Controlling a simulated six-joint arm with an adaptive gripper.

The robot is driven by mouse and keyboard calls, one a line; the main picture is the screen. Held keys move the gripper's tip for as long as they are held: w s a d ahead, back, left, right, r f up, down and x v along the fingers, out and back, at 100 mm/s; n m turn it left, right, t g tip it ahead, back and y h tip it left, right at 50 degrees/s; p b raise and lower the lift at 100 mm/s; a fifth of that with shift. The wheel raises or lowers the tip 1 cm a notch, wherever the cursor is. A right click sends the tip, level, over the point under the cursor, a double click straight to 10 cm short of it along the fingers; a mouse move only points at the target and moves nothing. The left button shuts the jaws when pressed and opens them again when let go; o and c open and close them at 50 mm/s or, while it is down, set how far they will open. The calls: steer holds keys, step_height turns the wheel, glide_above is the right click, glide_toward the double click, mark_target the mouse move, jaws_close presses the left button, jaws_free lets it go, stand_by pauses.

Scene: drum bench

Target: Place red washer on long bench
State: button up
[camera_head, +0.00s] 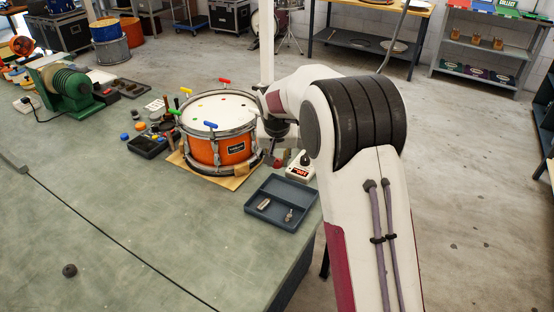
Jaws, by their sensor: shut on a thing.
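My gripper (279,160) points down just right of the orange drum, above the near bench. Its fingers are small and partly hidden by my arm. A small reddish piece (277,164) shows at the fingertips; it looks like the red washer, though its shape is too small to make out. The long bench (130,215) has a worn green top and fills the left and middle of the view.
The orange drum (221,151) stands on a board, with colored keys around its rim. A dark tray (263,222) with small metal parts and a white device (301,169) are close by. A green machine (70,92) stands at left. The bench's front is mostly clear, except a dark knob (69,270).

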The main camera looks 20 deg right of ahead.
stand_by(0.3)
steer(key=shift+w, duration=0.2)
steer(key=shift+a+f+n, duration=0.15)
steer(key=shift+f+n, duration=0.1)
steer(key=shift+n, duration=0.15)
steer(key=shift+n+y, duration=0.4)
steer(key=shift+n, duration=0.4)
steer(key=s+f, duration=0.1)
steer(key=s, duration=0.1)
steer(key=s+a+f, duration=0.1)
steer(key=s, duration=0.2)
steer(key=s+f, duration=0.1)
steer(key=s, duration=0.1)
steer(key=shift+s+a+f, duration=0.3)
steer(key=shift+f, duration=0.1)
steer(key=shift+n, duration=0.3)
steer(key=s, duration=1.1)
steer(key=shift+s+a+f, duration=0.25)
steer(key=shift+a, duration=0.1)
steer(key=shift+s+r, duration=0.2)
steer(key=shift+r, duration=0.45)
steer(key=shift+w, duration=0.2)
